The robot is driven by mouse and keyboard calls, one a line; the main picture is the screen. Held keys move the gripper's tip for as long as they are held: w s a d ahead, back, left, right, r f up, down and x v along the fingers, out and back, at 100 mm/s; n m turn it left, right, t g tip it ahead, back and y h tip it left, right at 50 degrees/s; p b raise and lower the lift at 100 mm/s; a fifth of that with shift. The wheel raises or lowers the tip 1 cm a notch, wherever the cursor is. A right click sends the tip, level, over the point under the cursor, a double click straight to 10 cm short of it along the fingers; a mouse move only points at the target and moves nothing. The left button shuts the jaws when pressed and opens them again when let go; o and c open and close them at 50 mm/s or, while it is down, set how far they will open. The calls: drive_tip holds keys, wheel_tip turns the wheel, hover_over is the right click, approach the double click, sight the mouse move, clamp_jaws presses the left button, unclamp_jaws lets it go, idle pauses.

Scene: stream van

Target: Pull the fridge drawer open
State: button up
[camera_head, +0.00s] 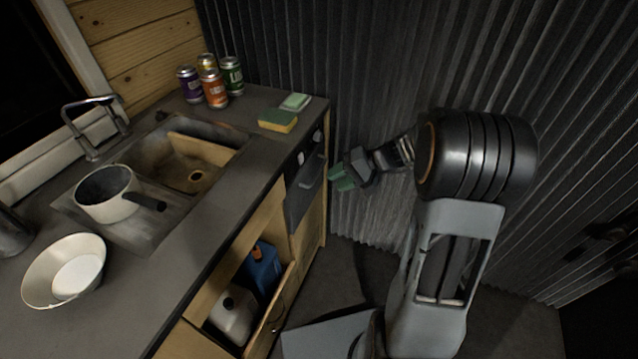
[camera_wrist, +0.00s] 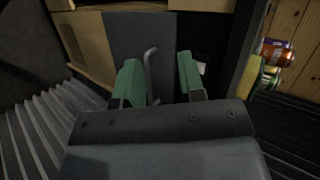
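The fridge drawer (camera_head: 301,198) has a dark grey front below a black control panel, at the far end of the counter. Its front looks flush with the cabinet. A grey bar handle (camera_head: 313,178) sticks out from it. In the wrist view the drawer front (camera_wrist: 133,38) faces me, and the bent handle (camera_wrist: 149,68) shows between the two green fingers. My gripper (camera_head: 342,177) is to the right of the handle, pointing at it. In the wrist view my gripper (camera_wrist: 160,80) is open, with the handle nearer the left finger. I cannot tell whether they touch.
An open lower drawer (camera_head: 268,318) holds a white jug (camera_head: 232,312) and a blue container (camera_head: 262,268). The counter carries cans (camera_head: 215,90), sponges (camera_head: 278,121), a pot (camera_head: 104,194) and a bowl (camera_head: 65,271). A corrugated wall (camera_head: 370,80) stands close behind my gripper.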

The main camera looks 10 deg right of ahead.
sight(319, 170)
drive_tip(key=w+d+f+m+t+y+b, duration=0.2)
drive_tip(key=w+d+f+m+t+b, duration=0.1)
drive_tip(key=w+d+f+t, duration=0.5)
drive_tip(key=shift+g, duration=0.9)
drive_tip(key=x, duration=0.8)
drive_tip(key=f+x, duration=0.1)
drive_tip(key=x, duration=0.4)
drive_tip(key=shift+d+f, duration=0.1)
drive_tip(key=shift+d, duration=0.1)
clamp_jaws()
